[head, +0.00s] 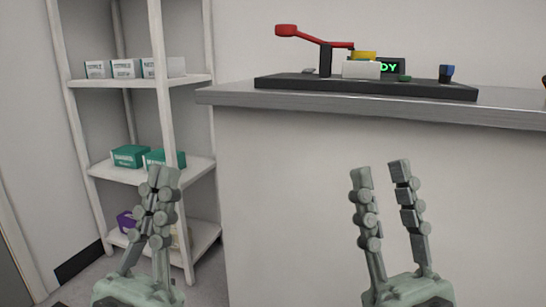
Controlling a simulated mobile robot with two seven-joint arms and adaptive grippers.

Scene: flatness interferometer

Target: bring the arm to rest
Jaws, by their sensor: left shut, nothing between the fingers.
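My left gripper (163,177) is at the lower left, pointing up, with its fingers together and nothing between them. It shows in front of the shelf unit and touches nothing that I can see. My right gripper (380,172) is at the lower middle right, pointing up, with its two fingers apart and empty. It shows in front of the pale front of the bench. My arms behind the grippers are out of view.
A bench (225,93) with a grey top stands ahead. On it a dark base plate (290,82) carries a red lever (310,37), a yellow part (363,55) and a lit green display (391,67). A white shelf unit (140,83) with several boxes stands left.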

